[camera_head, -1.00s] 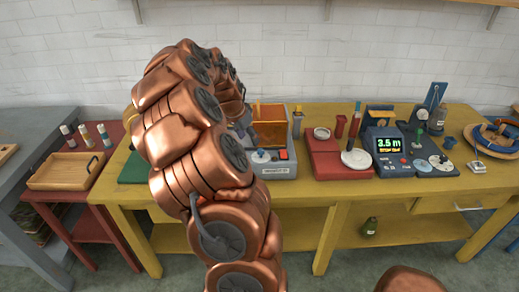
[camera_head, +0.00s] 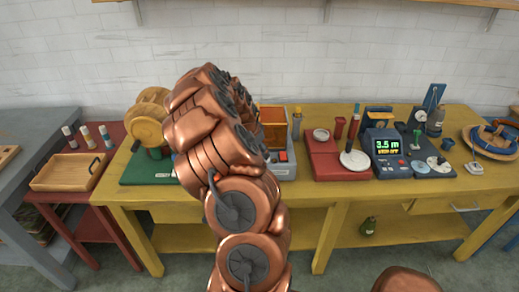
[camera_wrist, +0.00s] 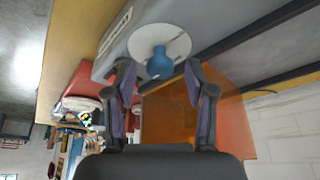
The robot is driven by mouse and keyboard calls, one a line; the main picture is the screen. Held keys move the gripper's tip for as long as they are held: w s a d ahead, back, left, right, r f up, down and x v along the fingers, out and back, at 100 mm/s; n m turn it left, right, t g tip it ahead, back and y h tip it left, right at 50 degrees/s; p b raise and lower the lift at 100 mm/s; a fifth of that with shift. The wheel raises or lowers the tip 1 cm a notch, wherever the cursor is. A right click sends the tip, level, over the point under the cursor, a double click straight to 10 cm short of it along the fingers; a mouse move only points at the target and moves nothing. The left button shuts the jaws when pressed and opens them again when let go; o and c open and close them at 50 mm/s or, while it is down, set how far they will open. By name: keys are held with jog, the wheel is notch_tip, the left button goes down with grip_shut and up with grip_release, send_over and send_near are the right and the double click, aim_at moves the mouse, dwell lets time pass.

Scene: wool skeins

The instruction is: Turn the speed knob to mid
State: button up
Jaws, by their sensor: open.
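The speed knob (camera_wrist: 159,66) is a blue knob on a round white dial (camera_wrist: 178,42), set in a grey machine (camera_wrist: 118,50) in the wrist view. The machine's right part (camera_head: 285,171), with a red button, also shows in the head view, but my arm hides the knob and dial there. My gripper (camera_wrist: 160,82) is open, with one finger to each side of the knob in the wrist view. I cannot tell whether the fingertips reach around the knob or stop short of it. No contact is clear. In the head view my gripper is hidden behind my arm.
An orange see-through box (camera_wrist: 180,120) stands at the machine, close by my right finger in the wrist view. A green base with a wooden wheel (camera_head: 148,122) is left of my arm. A red scale (camera_head: 325,160) and a dark display unit (camera_head: 390,148) stand to the right.

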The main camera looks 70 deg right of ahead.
jog(key=shift+f, duration=0.1)
grip_shut()
dwell(0.5)
